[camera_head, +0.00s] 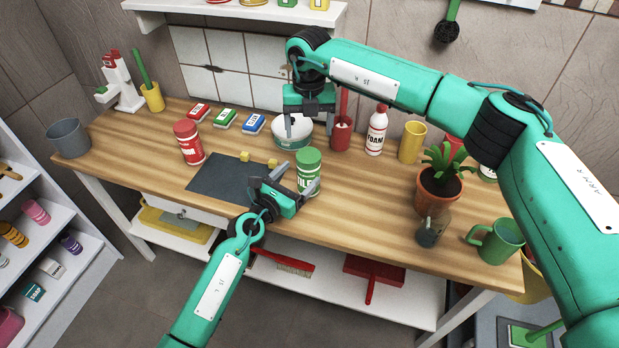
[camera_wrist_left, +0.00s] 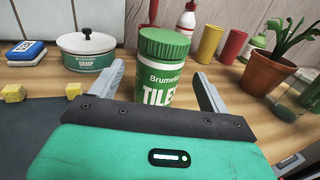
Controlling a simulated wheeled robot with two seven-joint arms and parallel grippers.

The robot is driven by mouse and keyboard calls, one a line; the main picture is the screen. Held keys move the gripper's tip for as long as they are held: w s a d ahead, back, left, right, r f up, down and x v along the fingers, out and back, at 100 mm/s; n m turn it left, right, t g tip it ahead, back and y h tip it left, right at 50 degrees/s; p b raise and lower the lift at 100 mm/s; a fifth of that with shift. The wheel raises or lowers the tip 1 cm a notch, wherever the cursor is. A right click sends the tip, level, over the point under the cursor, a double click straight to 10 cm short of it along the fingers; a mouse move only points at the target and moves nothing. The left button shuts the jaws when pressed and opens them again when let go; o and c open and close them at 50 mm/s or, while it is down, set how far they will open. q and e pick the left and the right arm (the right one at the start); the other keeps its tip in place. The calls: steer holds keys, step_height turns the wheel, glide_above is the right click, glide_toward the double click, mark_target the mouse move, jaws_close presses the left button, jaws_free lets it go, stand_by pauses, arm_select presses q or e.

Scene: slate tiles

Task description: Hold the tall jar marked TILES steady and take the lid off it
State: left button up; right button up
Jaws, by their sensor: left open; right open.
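The tall jar marked TILES (camera_head: 308,178) stands upright on the wooden table (camera_head: 350,200), its green ribbed lid (camera_head: 308,157) on top. In the left wrist view the jar (camera_wrist_left: 158,85) has a white and green label and its green lid (camera_wrist_left: 164,43) on. My left gripper (camera_head: 299,178) is open at the jar, one finger on each side of it; whether they touch it I cannot tell. My right gripper (camera_head: 308,122) is open and empty, above and behind the jar, over the white pot.
A white pot (camera_wrist_left: 88,54) with a black knob stands behind the jar. A dark mat (camera_head: 215,182) with yellow cubes lies left. A red-lidded jar (camera_head: 188,143), a red cup (camera_head: 341,134), a FOAM bottle (camera_head: 376,132), a yellow cup (camera_head: 411,142) and a potted plant (camera_head: 437,190) stand around.

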mark_target(308, 155)
arm_select(q)
steer(key=shift+x, duration=2.8)
arm_select(e)
steer(key=shift+s+a, duration=0.1)
arm_select(q)
jaws_close()
arm_select(e)
steer(key=m, duration=1.7)
steer(key=shift+m, duration=0.3)
steer(key=shift+f, duration=3.95)
